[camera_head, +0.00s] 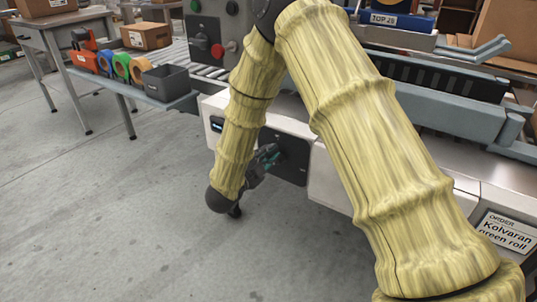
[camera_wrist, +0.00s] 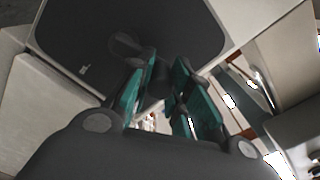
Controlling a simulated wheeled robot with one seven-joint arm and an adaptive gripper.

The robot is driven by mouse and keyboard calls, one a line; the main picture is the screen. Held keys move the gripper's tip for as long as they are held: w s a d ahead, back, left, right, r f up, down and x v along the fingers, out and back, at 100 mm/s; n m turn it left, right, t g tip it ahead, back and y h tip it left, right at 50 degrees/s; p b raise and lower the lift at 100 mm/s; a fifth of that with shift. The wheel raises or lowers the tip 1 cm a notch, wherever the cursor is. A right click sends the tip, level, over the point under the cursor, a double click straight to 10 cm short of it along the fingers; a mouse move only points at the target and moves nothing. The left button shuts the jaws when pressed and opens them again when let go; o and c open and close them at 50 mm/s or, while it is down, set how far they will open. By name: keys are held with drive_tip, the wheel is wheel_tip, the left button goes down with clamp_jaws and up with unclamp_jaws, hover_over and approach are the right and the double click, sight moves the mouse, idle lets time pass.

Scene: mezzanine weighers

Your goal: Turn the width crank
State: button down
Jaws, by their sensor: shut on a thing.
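The width crank (camera_wrist: 124,44) is a dark grey arm on a black panel (camera_wrist: 195,28). In the wrist view it runs from its hub toward the fingertips of my gripper (camera_wrist: 163,66). My gripper, with teal finger pads, is shut on the crank's handle; the grip itself is mostly hidden between the fingers. In the head view my gripper (camera_head: 268,156) is at the black panel (camera_head: 291,165) on the front of the pale machine (camera_head: 325,185). The crank cannot be made out there behind the gripper.
A shelf (camera_head: 185,101) with coloured tape rolls (camera_head: 122,66) and a grey bin (camera_head: 165,82) sticks out at left. A control box (camera_head: 212,30) with a red knob stands above the rollers. A blue-grey rail (camera_head: 440,105) runs along the machine. Open floor (camera_head: 100,220) lies at lower left.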

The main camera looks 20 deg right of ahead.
drive_tip(key=c, duration=1.3)
unclamp_jaws()
drive_tip(key=v, duration=1.2)
